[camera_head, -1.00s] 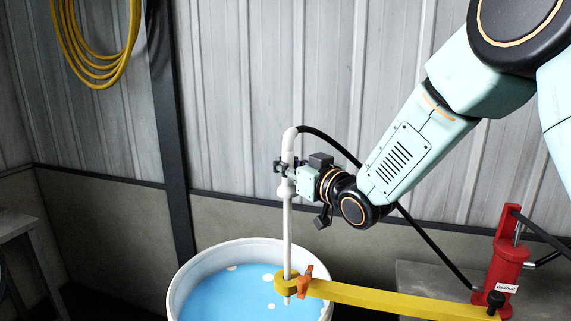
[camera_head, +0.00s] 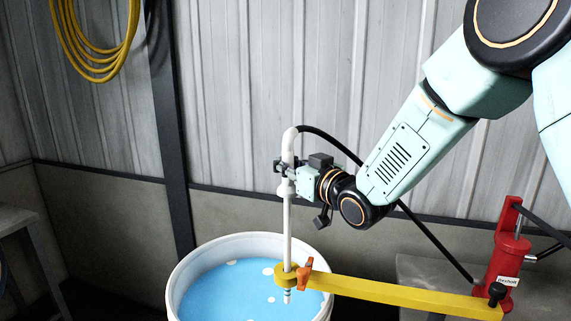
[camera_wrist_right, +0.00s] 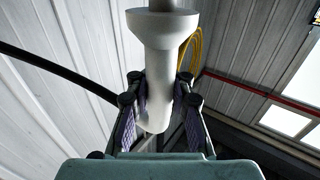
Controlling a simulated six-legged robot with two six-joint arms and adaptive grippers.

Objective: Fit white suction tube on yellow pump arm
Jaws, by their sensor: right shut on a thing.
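The white suction tube (camera_head: 287,228) stands upright, with its curved top joined to a black hose. My right gripper (camera_head: 284,168) is shut on the tube's upper part, just above its wider collar. In the right wrist view the tube (camera_wrist_right: 158,90) runs between the two fingers. The yellow pump arm (camera_head: 400,292) reaches left over the bucket. Its ring end (camera_head: 285,275) is around the tube, whose lower tip sticks out below. An orange clamp handle (camera_head: 305,268) sits beside the ring. My left gripper is not in view.
A white bucket (camera_head: 180,275) of blue liquid (camera_head: 215,285) is under the ring. The red pump (camera_head: 508,255) stands at the right. A coiled yellow hose (camera_head: 65,40) hangs on the wall. A grey table (camera_head: 14,219) is at the left edge.

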